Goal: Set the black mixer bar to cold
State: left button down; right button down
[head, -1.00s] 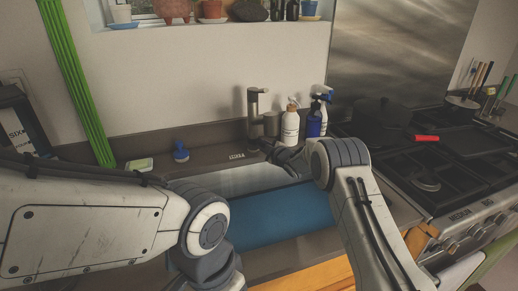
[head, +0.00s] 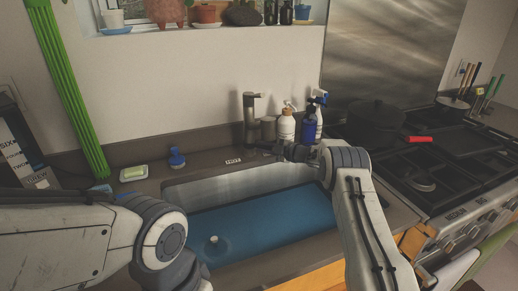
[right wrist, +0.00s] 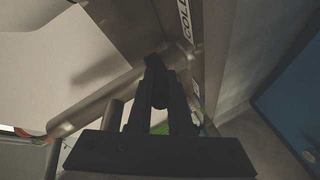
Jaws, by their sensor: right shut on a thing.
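The grey tap (head: 251,117) stands behind the sink, against the wall. My right gripper (head: 278,149) is low at the tap's right side, in front of the bottles. In the right wrist view its dark fingers (right wrist: 160,95) are closed around a black piece, which looks like the black mixer bar (right wrist: 157,88). Black on black makes its outline hard to tell. A white label reading COLD (right wrist: 185,20) is just beyond the fingers. My left arm enters the head view at left, but its gripper is not in view.
The sink has a blue basin (head: 270,222). A white pump bottle (head: 286,126) and a blue spray bottle (head: 309,124) stand close behind my right gripper. A soap dish (head: 133,173) and a blue stopper (head: 176,158) lie left. The stove (head: 440,175) is right.

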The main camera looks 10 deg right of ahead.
jog(key=c, duration=0.8)
grip_release()
jog(key=shift+c, duration=0.2)
jog(key=shift+s+d, duration=0.1)
jog(key=b+v, duration=0.2)
jog(key=v, duration=0.8)
jog(key=shift+s+d, duration=0.1)
